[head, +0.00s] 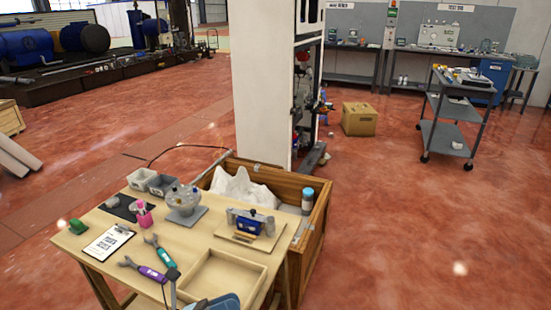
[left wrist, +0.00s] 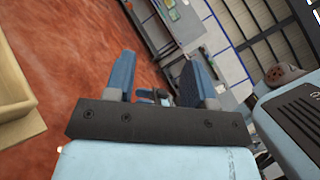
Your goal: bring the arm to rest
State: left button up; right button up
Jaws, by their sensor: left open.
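My left gripper (left wrist: 164,82) shows in the left wrist view with its two blue fingers apart and nothing clearly held between them. That view is tilted and looks out past the fingers over red floor and distant work benches. In the head view only a blue-grey part of my own shows at the bottom edge, in front of the wooden table (head: 195,250). My right gripper is in neither view.
The table bears a clipboard (head: 108,242), purple-handled pliers (head: 150,272), a wooden tray (head: 225,275) and a blue device (head: 248,225). A wooden crate (head: 312,235) adjoins it behind. A cart (head: 452,120) and cardboard box (head: 359,119) stand farther off. Floor at right is clear.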

pick_arm(q)
jog(key=s+a+f+m+t+y, duration=0.1)
jog(key=s+a+f+m+y, duration=0.35)
jog(key=m, duration=0.75)
jog(key=s+a+f+m+t+y, duration=0.25)
jog(key=f+m+y, duration=0.4)
jog(key=m, duration=0.45)
jog(key=s+a+f+m+y, duration=0.2)
jog(key=s+f+m+y, duration=0.2)
jog(key=f+m, duration=0.55)
notch_tip(320, 180, up, 17)
jog(key=s+a+m+p, duration=0.1)
jog(key=s+m+p, duration=0.1)
jog(key=p, duration=1.7)
jog(key=shift+s+a+y, duration=0.2)
jog(key=shift+a+y, duration=0.1)
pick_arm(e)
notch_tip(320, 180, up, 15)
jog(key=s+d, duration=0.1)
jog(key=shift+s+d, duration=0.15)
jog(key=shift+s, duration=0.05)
